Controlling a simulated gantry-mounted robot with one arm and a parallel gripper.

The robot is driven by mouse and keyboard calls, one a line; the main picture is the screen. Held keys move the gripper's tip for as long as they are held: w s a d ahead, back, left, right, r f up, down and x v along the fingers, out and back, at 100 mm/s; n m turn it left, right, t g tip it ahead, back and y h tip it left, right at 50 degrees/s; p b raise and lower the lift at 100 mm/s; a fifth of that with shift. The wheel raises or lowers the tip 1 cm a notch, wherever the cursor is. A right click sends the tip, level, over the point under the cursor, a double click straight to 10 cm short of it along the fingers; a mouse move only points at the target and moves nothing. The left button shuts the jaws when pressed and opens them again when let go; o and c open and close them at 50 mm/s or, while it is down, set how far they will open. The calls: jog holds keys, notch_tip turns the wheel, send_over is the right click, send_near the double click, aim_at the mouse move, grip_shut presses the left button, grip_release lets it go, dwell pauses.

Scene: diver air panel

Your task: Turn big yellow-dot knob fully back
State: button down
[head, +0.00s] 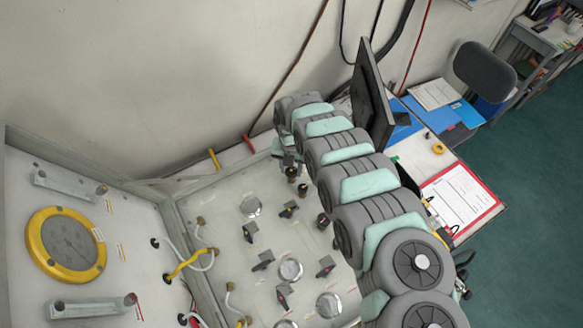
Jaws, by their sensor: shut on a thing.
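The pale panel (225,215) carries several dark knobs and round gauges. My gripper (289,163) is at the panel's far upper edge, small and partly hidden under my arm. It is shut on a dark knob (291,174) there. A yellow dot cannot be made out on it at this size, nor can its turn angle. Another dark knob (303,189) is just below and to the right, and a further one (323,221) lies lower beside my arm. Lever-like dark knobs (263,261) sit in the middle of the panel.
Gauges (290,270) sit between the knobs. Yellow and white hoses (190,262) hang at the left panel, which bears a yellow-ringed round port (66,245). A monitor (371,100) stands close behind my arm. A red-edged clipboard (460,200) lies on the desk at right.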

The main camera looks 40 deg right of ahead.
aim_at(291, 170)
jog(key=c, duration=0.9)
grip_release()
jog(key=shift+r, duration=0.1)
notch_tip(291, 170, up, 11)
jog(key=shift+f+b, duration=0.2)
jog(key=shift+b, duration=0.5)
